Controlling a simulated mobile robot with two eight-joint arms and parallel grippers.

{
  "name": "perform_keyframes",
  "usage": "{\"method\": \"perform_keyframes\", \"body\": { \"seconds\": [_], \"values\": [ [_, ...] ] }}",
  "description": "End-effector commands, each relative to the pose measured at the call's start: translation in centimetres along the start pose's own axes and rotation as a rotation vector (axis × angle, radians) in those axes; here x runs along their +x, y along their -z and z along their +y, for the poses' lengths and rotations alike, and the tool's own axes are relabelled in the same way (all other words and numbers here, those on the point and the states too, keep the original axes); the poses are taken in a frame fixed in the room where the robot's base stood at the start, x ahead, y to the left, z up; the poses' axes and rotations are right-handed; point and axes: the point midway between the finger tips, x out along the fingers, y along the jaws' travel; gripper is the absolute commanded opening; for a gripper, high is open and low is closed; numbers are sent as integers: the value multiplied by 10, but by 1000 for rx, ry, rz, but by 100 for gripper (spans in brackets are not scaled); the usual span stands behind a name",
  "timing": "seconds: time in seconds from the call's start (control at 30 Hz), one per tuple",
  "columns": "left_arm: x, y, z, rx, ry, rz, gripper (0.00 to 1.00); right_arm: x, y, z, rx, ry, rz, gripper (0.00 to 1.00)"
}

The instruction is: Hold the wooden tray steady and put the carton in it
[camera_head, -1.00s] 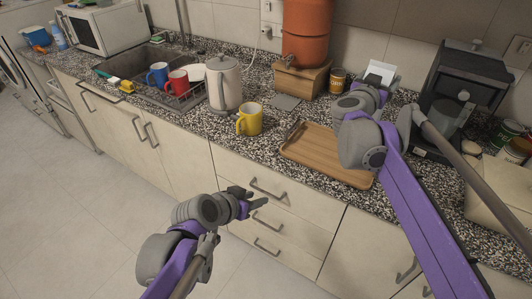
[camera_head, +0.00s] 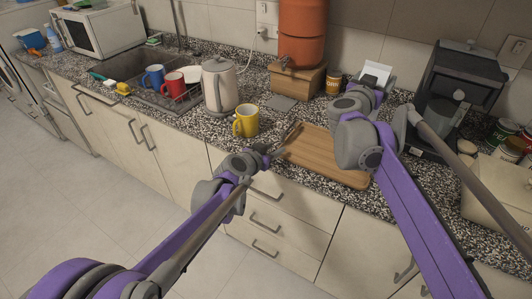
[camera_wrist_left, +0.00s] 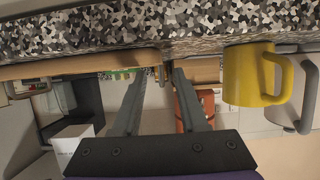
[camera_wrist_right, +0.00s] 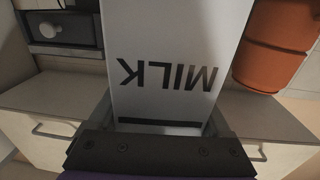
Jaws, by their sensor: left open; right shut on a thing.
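The wooden tray (camera_head: 318,158) lies flat on the speckled counter, its right part behind my right arm. My left gripper (camera_head: 272,155) is open at the tray's left front edge. In the left wrist view, the fingertips of my left gripper (camera_wrist_left: 164,75) are close to the end of the tray (camera_wrist_left: 85,68); I cannot tell whether they touch it. The white milk carton (camera_head: 377,72) shows behind my right arm, beyond the tray. In the right wrist view, my right gripper (camera_wrist_right: 165,125) is shut on the carton (camera_wrist_right: 168,55), whose MILK lettering appears upside down.
A yellow mug (camera_head: 246,121) and a kettle (camera_head: 222,85) stand left of the tray. An orange dispenser (camera_head: 302,30) on a wooden block is behind it. A dark coffee machine (camera_head: 465,85) and several cans stand at the right. A sink (camera_head: 150,70) is at the far left.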

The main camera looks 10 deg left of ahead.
Motion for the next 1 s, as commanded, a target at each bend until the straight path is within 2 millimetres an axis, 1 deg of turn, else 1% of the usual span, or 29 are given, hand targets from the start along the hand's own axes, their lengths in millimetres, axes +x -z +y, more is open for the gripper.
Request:
{"method": "perform_keyframes", "body": {
  "seconds": [0.03,0.1,0.3,0.47,0.73,0.87,0.9,0.97,1.0],
  "values": [
    [10,0,0,0,-1,0,42,0,1,0,-1,0,1,0],
    [21,0,0,0,0,0,42,0,1,0,-1,0,1,0],
    [42,0,0,0,0,0,42,0,1,0,-1,0,1,0],
    [49,0,0,0,0,0,42,0,1,0,-1,0,1,0],
    [49,0,0,0,1,0,42,0,1,0,-1,0,1,0],
    [49,0,0,0,1,0,19,0,1,0,-1,0,1,0],
    [49,0,0,0,1,0,12,0,1,0,-1,0,1,0],
    [49,0,0,0,1,0,1,0,1,0,-1,0,1,0],
    [49,0,0,0,1,0,0,0,1,0,-1,0,1,0]
  ]
}}
